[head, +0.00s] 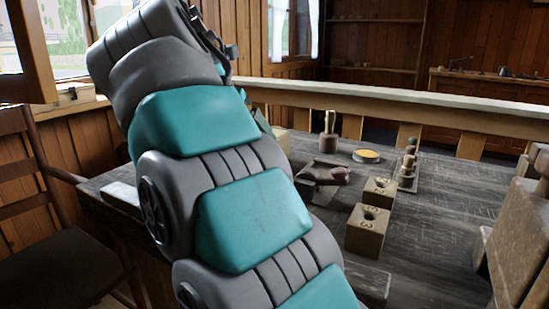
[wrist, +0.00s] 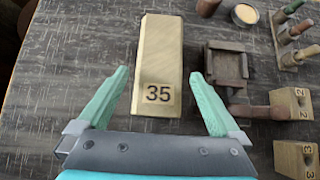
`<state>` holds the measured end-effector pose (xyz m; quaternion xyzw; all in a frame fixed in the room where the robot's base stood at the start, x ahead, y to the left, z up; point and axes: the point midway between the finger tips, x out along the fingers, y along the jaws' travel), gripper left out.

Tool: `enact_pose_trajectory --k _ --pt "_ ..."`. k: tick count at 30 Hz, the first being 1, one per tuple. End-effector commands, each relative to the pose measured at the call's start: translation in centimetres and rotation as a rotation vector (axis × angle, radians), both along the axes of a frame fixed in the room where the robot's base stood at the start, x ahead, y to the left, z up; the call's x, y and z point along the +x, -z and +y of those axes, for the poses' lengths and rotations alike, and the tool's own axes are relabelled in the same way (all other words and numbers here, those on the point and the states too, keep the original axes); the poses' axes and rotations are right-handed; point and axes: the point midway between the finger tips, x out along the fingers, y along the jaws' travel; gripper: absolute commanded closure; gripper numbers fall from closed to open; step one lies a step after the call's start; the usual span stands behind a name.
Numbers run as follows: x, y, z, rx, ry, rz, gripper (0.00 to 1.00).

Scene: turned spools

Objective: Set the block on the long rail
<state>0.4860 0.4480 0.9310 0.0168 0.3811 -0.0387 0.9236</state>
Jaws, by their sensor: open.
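A pale wooden block marked 35 (wrist: 160,60) lies on the dark table in the wrist view, its long side running away from me. My gripper (wrist: 160,74) is open, with one teal finger on each side of the block's near part. Gaps show between the fingers and the block, and I cannot tell the height between them. In the head view my arm hides most of the gripper; a pale piece beside the arm (head: 281,140) may be the block. The long rail (head: 400,104) is a pale wooden beam running along behind the table, its visible top bare.
Right of the block are a dark wooden tray-like piece (wrist: 226,65), a round yellow-topped dish (head: 366,156) and a rack of spools (head: 408,173). Two holed blocks, marked 2 (head: 379,192) and 3 (head: 367,230), stand nearer. A chair (head: 40,210) is at left.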

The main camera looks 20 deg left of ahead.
Motion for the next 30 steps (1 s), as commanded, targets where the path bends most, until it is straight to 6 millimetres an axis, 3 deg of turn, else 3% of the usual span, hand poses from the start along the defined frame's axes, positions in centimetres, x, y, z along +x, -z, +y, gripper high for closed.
enact_pose_trajectory --k 19,30 --pt "3.5 5.2 -0.1 0.002 -0.001 0.004 0.00" --pt "4.7 5.9 -0.4 -0.001 0.001 0.002 0.00"
